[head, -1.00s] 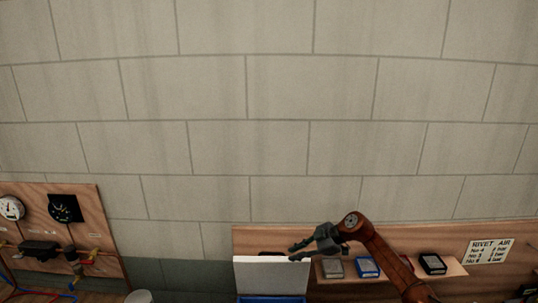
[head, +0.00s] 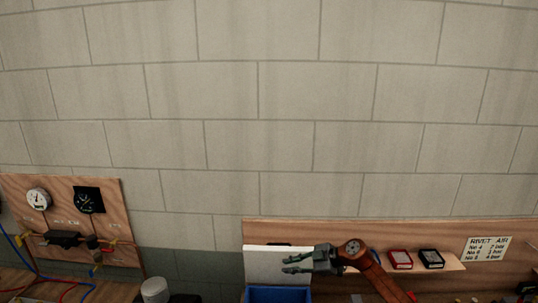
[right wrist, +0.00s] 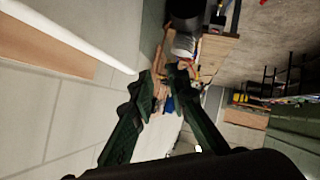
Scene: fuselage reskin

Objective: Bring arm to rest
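My right gripper (head: 298,264) is at the bottom of the head view, at the end of the orange-brown right arm (head: 366,268), in front of a white panel (head: 262,262). Its two dark green fingers are apart with nothing between them. In the right wrist view the fingers (right wrist: 160,88) also stand apart, with the room's far side behind them. My left gripper is outside the views.
A blue bin (head: 278,294) is below the gripper. A wooden shelf (head: 452,263) to the right holds a red case (head: 401,259) and a black case (head: 431,259). A gauge board (head: 60,200) with hoses is at left. The block wall (head: 290,100) fills the background.

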